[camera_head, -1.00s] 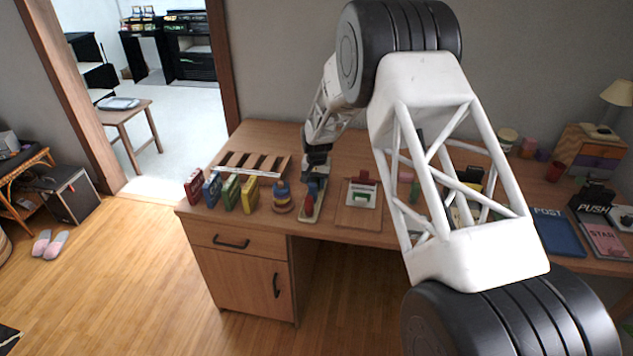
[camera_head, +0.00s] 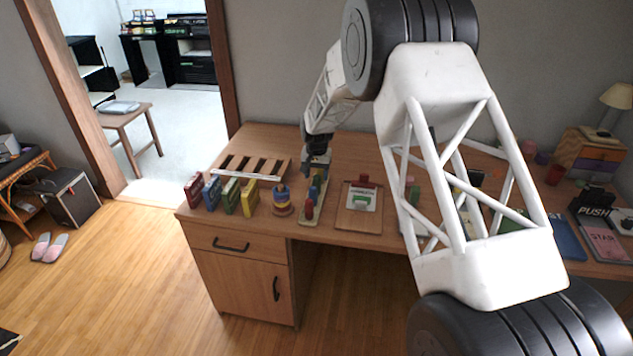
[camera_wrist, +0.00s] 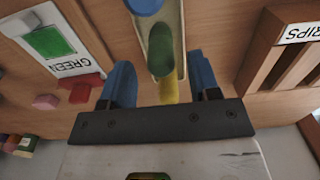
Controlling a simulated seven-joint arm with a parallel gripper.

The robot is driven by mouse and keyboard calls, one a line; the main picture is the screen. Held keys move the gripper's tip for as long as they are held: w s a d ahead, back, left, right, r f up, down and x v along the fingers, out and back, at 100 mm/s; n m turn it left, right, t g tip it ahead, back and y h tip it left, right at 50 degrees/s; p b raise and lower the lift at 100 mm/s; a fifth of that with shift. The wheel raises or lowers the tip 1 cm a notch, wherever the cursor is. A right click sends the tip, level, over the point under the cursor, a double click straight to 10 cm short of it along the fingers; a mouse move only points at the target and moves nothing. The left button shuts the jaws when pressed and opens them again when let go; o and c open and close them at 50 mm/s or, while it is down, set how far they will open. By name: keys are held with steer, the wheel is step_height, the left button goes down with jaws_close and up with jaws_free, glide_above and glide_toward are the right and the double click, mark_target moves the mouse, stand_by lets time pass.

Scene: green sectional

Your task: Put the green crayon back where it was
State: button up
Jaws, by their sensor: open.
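The green crayon (camera_wrist: 160,50) lies in a pale narrow tray (camera_wrist: 180,22), in line with a yellow piece (camera_wrist: 168,90) and a blue piece (camera_wrist: 143,4) in the wrist view. My gripper (camera_wrist: 159,62) is open, its two blue fingers on either side of the tray's line, with the green crayon between and beyond them. I cannot tell whether they touch it. In the head view my gripper (camera_head: 318,172) is over the back end of the tray (camera_head: 308,222). A red piece (camera_head: 309,209) and a blue piece (camera_head: 315,188) show there; the green crayon is not clearly visible.
A board with a green-square card (camera_head: 360,203) is right of the tray, with a red block (camera_head: 364,181) behind it. A ringed stacker (camera_head: 282,203) and several coloured upright blocks stand left. A slotted wooden rack (camera_head: 250,163) lies behind them. My arm hides part of the desk.

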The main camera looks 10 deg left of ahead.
steer(key=shift+r, duration=3.6)
steer(key=shift+d+r, duration=0.2)
steer(key=s+d+r+t, duration=0.1)
steer(key=s+d+r, duration=2.1)
steer(key=s+d, duration=0.5)
steer(key=s, duration=0.7)
steer(key=s+d+t, duration=0.1)
steer(key=s+d, duration=0.4)
steer(key=s, duration=0.6)
steer(key=s+d, duration=0.4)
steer(key=s, duration=0.7)
steer(key=shift+s+d+f+t, duration=0.15)
steer(key=shift+d+f+t, duration=0.15)
steer(key=shift+f, duration=0.1)
